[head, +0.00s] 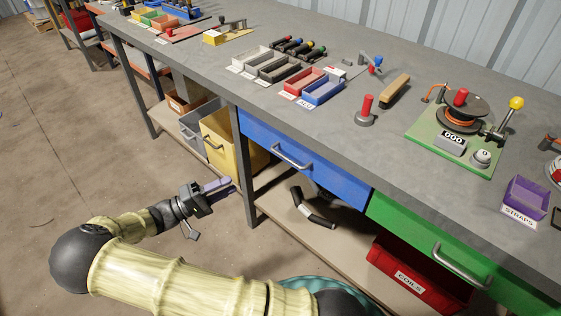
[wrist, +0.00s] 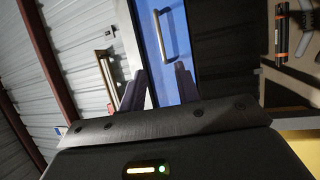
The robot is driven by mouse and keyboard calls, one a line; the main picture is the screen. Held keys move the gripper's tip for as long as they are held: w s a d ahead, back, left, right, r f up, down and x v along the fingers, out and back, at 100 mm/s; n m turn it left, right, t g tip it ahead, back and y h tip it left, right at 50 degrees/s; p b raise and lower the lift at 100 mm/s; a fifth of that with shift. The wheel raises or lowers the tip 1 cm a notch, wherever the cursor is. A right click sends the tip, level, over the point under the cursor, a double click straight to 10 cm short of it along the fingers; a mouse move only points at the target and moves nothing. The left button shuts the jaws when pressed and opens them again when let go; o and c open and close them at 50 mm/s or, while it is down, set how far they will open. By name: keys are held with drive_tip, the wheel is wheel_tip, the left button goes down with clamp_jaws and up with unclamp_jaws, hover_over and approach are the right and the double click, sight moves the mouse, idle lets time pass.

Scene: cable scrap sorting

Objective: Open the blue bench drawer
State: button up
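The blue bench drawer (head: 325,172) sits under the front edge of the grey bench, with its front close to the bench face. Its metal bar handle (head: 292,157) is on the left part of the front. My gripper (head: 219,186) is left of the drawer and apart from the handle, near a bench leg. In the wrist view the two fingers of my gripper (wrist: 159,88) stand apart with nothing held between them. Beyond them show the blue drawer front (wrist: 178,62) and its handle (wrist: 165,36), not touched.
A green drawer (head: 405,228) is right of the blue one. Below are a yellow bin (head: 222,136), a grey bin (head: 190,125) and a red coils bin (head: 400,277). A bench leg (head: 245,180) stands beside my gripper. The floor at left is mostly clear.

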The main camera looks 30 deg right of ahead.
drive_tip(key=d+r+b, duration=0.1)
drive_tip(key=d+r, duration=0.2)
drive_tip(key=d, duration=1.3)
drive_tip(key=shift+s+d+b, duration=0.3)
drive_tip(key=shift+s+b, duration=0.1)
drive_tip(key=shift+s, duration=0.05)
clamp_jaws()
